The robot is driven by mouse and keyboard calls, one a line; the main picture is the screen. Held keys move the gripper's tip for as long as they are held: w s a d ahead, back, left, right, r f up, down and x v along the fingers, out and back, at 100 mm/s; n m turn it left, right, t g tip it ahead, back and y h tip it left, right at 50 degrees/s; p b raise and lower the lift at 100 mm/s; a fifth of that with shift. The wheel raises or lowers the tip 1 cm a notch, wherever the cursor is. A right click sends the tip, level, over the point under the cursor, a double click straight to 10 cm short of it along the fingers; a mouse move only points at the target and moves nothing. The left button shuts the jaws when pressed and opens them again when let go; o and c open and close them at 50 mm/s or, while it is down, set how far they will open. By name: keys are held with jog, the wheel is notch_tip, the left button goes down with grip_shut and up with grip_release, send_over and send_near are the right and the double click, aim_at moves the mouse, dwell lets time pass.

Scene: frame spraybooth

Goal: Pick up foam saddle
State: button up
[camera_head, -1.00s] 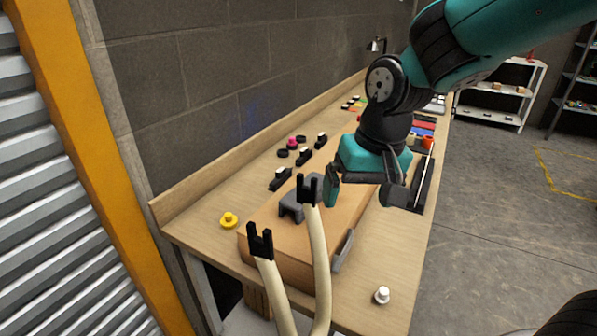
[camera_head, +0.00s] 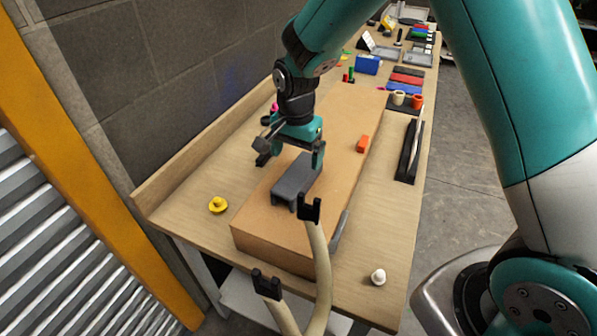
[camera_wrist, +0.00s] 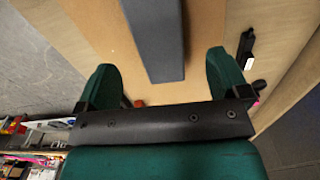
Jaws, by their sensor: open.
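The foam saddle (camera_head: 294,182) is a dark grey block with downturned ends, seen on top of the tan box (camera_head: 283,228). In the wrist view the saddle (camera_wrist: 155,38) points toward the space between my fingers. My gripper (camera_head: 290,157) is open and empty, at the far end of the saddle. Its teal fingers (camera_wrist: 162,78) stand apart to either side of the saddle's line in the wrist view. I cannot tell its exact height above the box.
Two cream posts with black forked tips (camera_head: 310,209) rise in front of the box. A small orange block (camera_head: 362,144) lies on the box, right of my gripper. A yellow knob (camera_head: 217,205) and a white knob (camera_head: 378,277) sit on the wooden bench. A black tray (camera_head: 409,151) lies at the right.

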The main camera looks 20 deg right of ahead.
aim_at(298, 172)
jog(key=shift+d+f+p, duration=0.15)
jog(key=shift+f+p, duration=0.6)
jog(key=shift+f, duration=0.95)
jog(key=shift+d+f+p, duration=0.1)
jog(key=shift+f+p, duration=0.65)
jog(key=shift+f, duration=0.95)
jog(key=c, duration=1)
